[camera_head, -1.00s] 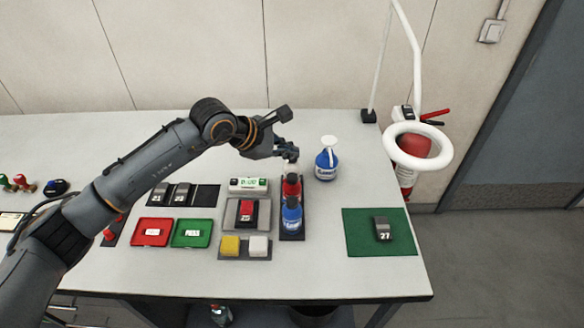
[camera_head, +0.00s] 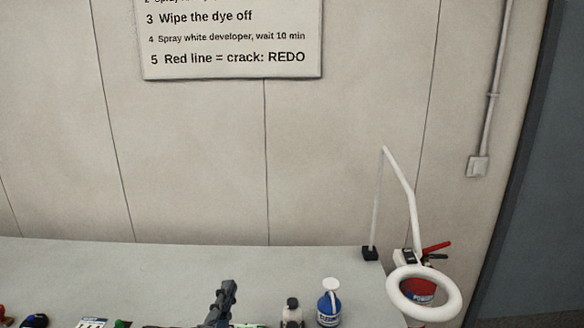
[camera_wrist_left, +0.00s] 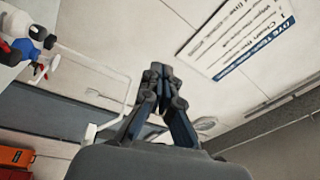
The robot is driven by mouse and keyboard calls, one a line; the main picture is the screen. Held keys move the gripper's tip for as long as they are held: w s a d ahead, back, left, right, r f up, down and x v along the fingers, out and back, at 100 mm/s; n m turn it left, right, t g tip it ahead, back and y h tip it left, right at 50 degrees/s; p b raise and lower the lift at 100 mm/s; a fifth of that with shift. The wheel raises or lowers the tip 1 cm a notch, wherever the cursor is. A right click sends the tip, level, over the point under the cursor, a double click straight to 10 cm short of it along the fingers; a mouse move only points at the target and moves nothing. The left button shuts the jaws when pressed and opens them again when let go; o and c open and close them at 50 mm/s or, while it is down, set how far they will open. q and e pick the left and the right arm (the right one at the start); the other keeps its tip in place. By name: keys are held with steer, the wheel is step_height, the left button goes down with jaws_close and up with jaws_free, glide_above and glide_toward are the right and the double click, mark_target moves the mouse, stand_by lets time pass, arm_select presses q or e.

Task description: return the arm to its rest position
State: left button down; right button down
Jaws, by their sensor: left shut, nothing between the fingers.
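My left gripper (camera_head: 226,288) shows as a dark shape at the bottom edge of the head view, over the bench (camera_head: 190,262). Most of the left arm is below the picture. In the left wrist view the two fingers of the left gripper (camera_wrist_left: 160,75) are together at their tips, with nothing between them.
The wall sign (camera_head: 232,45) hangs above.

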arm_select(q)
steer(key=s+a+f+n+g+y, duration=0.2)
steer(key=s+a+f+n+g, duration=0.25)
steer(key=f, duration=0.35)
steer(key=s+a+f+n+g+y, duration=0.25)
steer(key=s+f+n+g, duration=0.2)
steer(key=f, duration=0.35)
steer(key=s+a+f+n+g+h, duration=0.15)
steer(key=s+f+g, duration=0.3)
steer(key=s, duration=0.45)
steer(key=s+f+n+g+h, duration=0.1)
steer(key=s+f+n+g, duration=0.3)
steer(key=s, duration=0.6)
step_height(320, 180, down, 28)
steer(key=s+f+m, duration=0.1)
steer(key=s, duration=0.1)
steer(key=s+a+f+g, duration=0.1)
steer(key=s+a+f, duration=0.1)
steer(key=s+f, duration=1.3)
steer(key=shift+s+a+b, duration=0.3)
steer(key=shift+s, duration=0.45)
